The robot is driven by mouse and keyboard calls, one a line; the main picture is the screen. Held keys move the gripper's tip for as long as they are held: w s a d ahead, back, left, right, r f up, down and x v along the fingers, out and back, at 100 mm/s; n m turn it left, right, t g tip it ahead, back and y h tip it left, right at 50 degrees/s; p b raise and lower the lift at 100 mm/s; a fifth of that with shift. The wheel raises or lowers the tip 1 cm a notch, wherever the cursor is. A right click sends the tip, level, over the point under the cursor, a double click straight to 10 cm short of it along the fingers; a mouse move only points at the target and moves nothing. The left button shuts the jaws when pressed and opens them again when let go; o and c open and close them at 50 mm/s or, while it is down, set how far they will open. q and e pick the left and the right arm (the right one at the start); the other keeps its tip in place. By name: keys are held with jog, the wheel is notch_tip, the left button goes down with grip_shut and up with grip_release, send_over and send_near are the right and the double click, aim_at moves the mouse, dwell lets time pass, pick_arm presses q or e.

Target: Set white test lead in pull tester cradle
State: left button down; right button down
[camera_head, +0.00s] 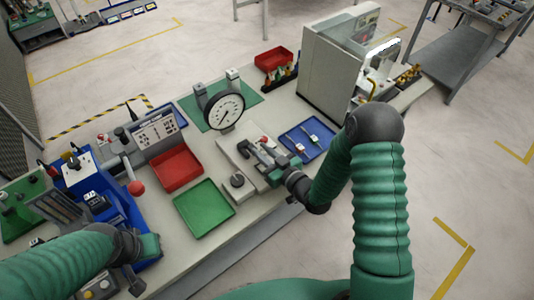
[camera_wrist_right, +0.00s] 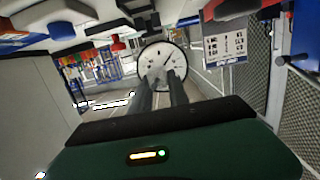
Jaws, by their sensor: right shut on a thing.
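My right gripper (camera_head: 258,154) is low over the grey bench fixture (camera_head: 228,158), left of the blue tray. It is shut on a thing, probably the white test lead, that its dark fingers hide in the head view. In the right wrist view the two fingers (camera_wrist_right: 158,92) point toward the round dial gauge (camera_wrist_right: 162,64), and the held thing cannot be made out. The dial gauge (camera_head: 224,110) stands upright behind the fixture. I cannot tell which part is the cradle. My left gripper (camera_head: 131,276) is at the lower left by a blue bin; its jaws are unclear.
The blue tray (camera_head: 320,153) holds two thin leads. A red tray (camera_head: 176,168) and an empty green tray (camera_head: 204,208) lie left of the fixture. A tall grey housing (camera_head: 328,78) stands at the back right. A red-knobbed lever (camera_head: 135,187) rises at the left.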

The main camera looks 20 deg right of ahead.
aim_at(263, 169)
jog(key=shift+a, duration=0.15)
jog(key=shift+w+d+f, duration=0.15)
jog(key=shift+w+d, duration=0.05)
jog(key=shift+d+f, duration=0.15)
jog(key=shift+d, duration=0.05)
jog(key=shift+s+f+b, duration=0.1)
jog(key=shift+f+b, duration=0.6)
jog(key=shift+b, duration=0.15)
jog(key=f+b, duration=0.1)
jog(key=f, duration=0.1)
jog(key=f+b, duration=0.1)
jog(key=b, duration=0.1)
jog(key=shift+a+f, duration=0.2)
jog(key=shift+f, duration=0.15)
jog(key=shift+f+b, duration=0.2)
jog(key=shift+b, duration=0.1)
jog(key=shift+d, duration=0.1)
